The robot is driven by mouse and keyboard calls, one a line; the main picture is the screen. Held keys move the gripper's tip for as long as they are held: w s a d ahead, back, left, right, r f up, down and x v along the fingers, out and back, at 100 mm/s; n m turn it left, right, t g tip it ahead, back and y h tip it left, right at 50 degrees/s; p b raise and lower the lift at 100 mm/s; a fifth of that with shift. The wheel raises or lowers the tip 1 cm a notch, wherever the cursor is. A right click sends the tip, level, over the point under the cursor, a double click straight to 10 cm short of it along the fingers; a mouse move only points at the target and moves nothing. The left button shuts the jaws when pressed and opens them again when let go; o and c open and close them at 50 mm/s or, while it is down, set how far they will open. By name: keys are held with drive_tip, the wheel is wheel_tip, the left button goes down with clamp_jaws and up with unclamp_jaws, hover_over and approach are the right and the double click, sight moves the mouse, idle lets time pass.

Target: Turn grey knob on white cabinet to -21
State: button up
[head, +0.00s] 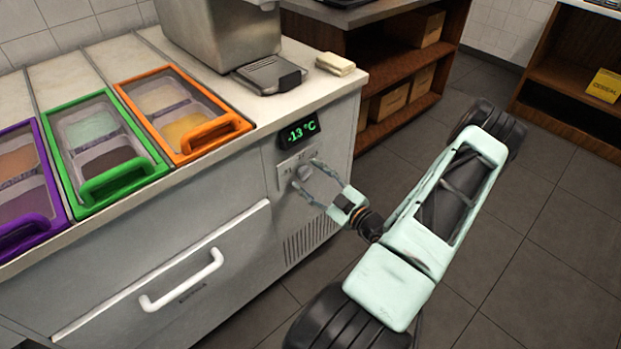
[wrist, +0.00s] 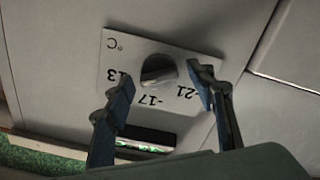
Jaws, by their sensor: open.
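The grey knob (head: 304,172) sits on a light dial plate (head: 288,181) on the front of the white cabinet (head: 190,235), under a display (head: 299,132) that reads -13 °C in green. In the wrist view the knob (wrist: 159,69) is round, and the plate (wrist: 118,45) carries the marks 13, -17 and -21, seen upside down. My gripper (head: 309,182) is open in front of the knob, one finger to each side of it. In the wrist view my gripper (wrist: 163,82) has no visible grip on the knob. Whether a fingertip touches it I cannot tell.
A white drawer handle (head: 182,282) sticks out to the left, and a vent (head: 310,238) lies below the dial. Topping bins with purple, green (head: 105,150) and orange (head: 185,115) frames sit on top. The floor (head: 530,250) to the right is clear.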

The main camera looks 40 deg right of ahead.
drive_tip(key=shift+c, duration=0.2)
drive_tip(key=c, duration=1.1)
